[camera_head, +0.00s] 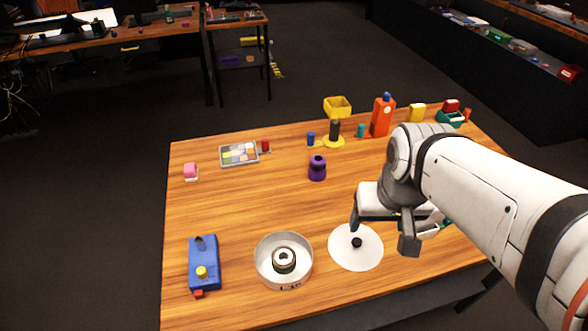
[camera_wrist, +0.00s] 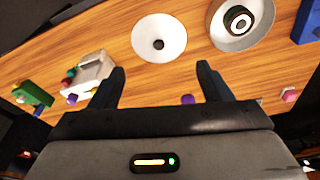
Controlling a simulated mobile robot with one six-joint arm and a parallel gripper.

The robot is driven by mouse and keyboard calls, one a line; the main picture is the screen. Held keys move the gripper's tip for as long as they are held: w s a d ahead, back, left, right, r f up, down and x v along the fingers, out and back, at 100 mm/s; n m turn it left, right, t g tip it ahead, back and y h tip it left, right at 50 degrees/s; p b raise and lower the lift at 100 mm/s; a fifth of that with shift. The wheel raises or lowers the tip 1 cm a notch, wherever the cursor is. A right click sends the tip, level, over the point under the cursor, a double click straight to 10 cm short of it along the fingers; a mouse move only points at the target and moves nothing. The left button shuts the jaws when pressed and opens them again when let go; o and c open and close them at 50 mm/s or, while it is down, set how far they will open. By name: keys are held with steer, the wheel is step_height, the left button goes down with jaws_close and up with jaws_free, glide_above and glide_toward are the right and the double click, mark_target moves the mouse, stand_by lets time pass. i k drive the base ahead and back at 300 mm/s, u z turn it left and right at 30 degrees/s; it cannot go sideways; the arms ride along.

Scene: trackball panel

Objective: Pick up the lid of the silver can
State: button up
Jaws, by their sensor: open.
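The silver can (camera_head: 263,268) is a wide, round, open container near the front of the table, with a dark ring-shaped object inside. The lid (camera_head: 350,258) is a pale disc with a small black knob (camera_head: 357,242), lying to the right of the can and apart from it. In the wrist view the lid (camera_wrist: 150,30) is at top centre, beyond the fingertips, and the can (camera_wrist: 222,38) is right of it. My gripper (camera_head: 382,229) is open and empty, above the lid's right side; it also shows in the wrist view (camera_wrist: 161,68).
A blue box with a yellow knob (camera_head: 204,262) is at the front left. A purple object (camera_head: 317,168) stands mid-table. A palette tray (camera_head: 239,154), an orange bottle (camera_head: 383,116) and a yellow bin (camera_head: 337,106) are toward the back. The table's left-centre is clear.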

mark_target(361, 251)
steer(key=z, duration=0.1)
steer(key=k, duration=0.55)
steer(key=u, duration=2.35)
steer(key=k, duration=1.05)
steer(key=z, duration=1.15)
steer(key=i, duration=1)
steer(key=z, duration=0.05)
